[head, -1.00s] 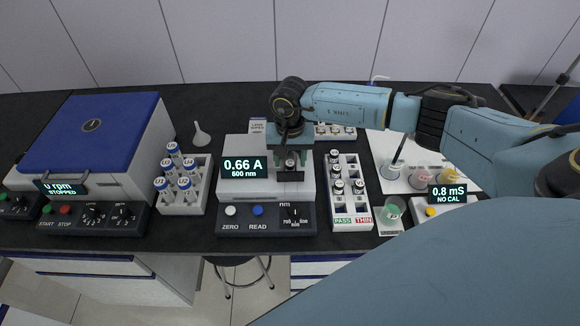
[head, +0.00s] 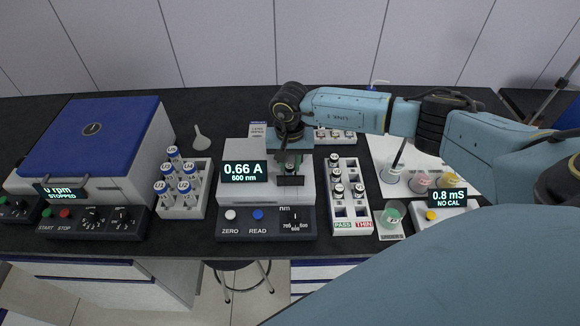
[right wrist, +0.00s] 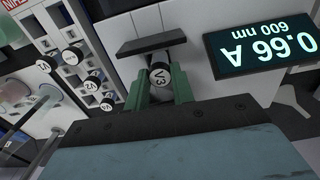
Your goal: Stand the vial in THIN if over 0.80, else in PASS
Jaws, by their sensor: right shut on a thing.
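The vial V3 (right wrist: 160,76) has a dark cap with a white top and sits between the green fingers of my right gripper (right wrist: 161,88), which is shut on it. In the head view this gripper (head: 291,163) is over the photometer (head: 237,190); the vial's lower part is hidden. The photometer display (head: 244,173) reads 0.66 A at 600 nm. The white rack (head: 371,214) stands right of the photometer, with a green PASS label (head: 342,225) at left and a red THIN label (head: 363,225) at right. My left gripper is not in view.
Several capped vials stand in the rack; its front holes look empty. A rack of blue-capped tubes (head: 205,168) is left of the photometer. A centrifuge (head: 95,130) stands far left.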

